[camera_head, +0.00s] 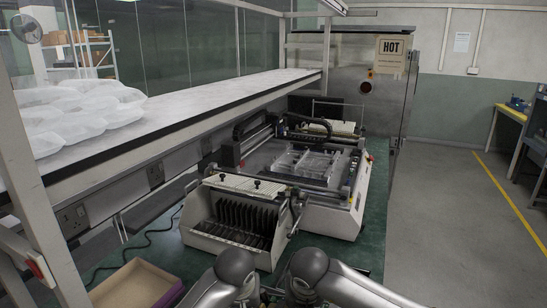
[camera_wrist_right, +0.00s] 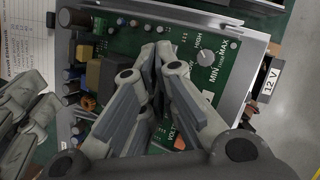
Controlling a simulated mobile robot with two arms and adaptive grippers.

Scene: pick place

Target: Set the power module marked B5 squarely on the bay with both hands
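In the right wrist view a power module shows as a green circuit board (camera_wrist_right: 218,60) in a silvery metal frame, with a grey knob, MIN/MAX print and a 12 V label. I cannot read a B5 mark. My right gripper (camera_wrist_right: 157,52) is over the board, its fingertips close together with nothing visible between them; contact with the board is unclear. Part of my left gripper (camera_wrist_right: 25,120) shows at the left edge of that view, its opening unclear. In the head view my arms reach the bottom edge and hide the gripper tips. I cannot identify the bay.
In the head view a slotted rack (camera_head: 214,239) and a larger machine (camera_head: 335,218) stand on the green bench. A cardboard tray (camera_head: 172,297) lies at bottom left. A shelf (camera_head: 215,98) with clear plastic packs (camera_head: 75,115) overhangs the left. A HOT cabinet (camera_head: 345,60) stands behind.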

